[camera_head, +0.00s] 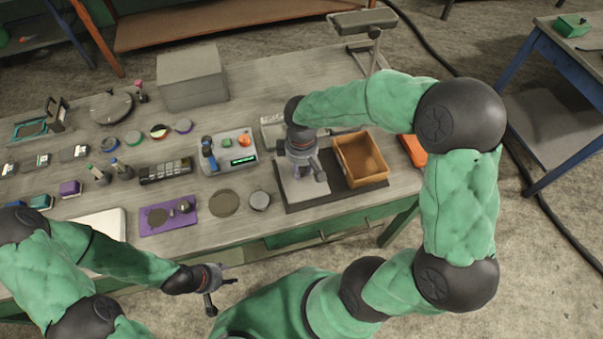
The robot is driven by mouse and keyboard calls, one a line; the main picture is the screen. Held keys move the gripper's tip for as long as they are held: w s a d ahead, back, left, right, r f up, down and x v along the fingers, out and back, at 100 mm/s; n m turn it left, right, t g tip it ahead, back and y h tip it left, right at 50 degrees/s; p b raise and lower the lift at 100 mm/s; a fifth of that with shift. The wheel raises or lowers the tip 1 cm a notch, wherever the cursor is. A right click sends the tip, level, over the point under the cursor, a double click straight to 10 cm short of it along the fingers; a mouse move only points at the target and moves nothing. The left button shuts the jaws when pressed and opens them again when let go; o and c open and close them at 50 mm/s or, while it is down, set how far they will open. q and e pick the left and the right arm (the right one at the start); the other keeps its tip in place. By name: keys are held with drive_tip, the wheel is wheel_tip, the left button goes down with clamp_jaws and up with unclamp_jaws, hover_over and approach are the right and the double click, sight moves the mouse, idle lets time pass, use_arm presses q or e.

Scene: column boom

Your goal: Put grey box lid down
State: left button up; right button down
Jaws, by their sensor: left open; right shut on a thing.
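A flat light-grey plate, which looks like the grey box lid (292,192), is under my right gripper (307,174), over the dark mat (345,197) at the table's front right. My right gripper points down and is shut on it; the fingertips partly hide the hold. I cannot tell whether the lid touches the mat. My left gripper (218,291) is open and empty, off the table's front edge at the lower left. A larger grey box (192,85) stands at the back of the table, its top covered.
An orange-brown open bin (361,160) stands just right of the lid. A grey tray with small items (228,150) lies left of it. A purple mat (167,216), a dark round disc (224,203) and a small round tin (260,200) lie along the front.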

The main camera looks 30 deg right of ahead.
sight(302, 174)
drive_tip(key=shift+w+d+f, duration=0.2)
drive_tip(key=shift+w+f, duration=0.1)
drive_tip(key=shift+f, duration=0.15)
drive_tip(key=shift+w+f+b, duration=0.1)
drive_tip(key=shift+f+b, duration=0.45)
drive_tip(key=shift+f, duration=1)
drive_tip(key=shift+f, duration=0.1)
drive_tip(key=c, duration=1)
unclamp_jaws()
drive_tip(key=shift+o, duration=0.2)
wheel_tip(302, 174, up, 12)
drive_tip(key=p, duration=0.3)
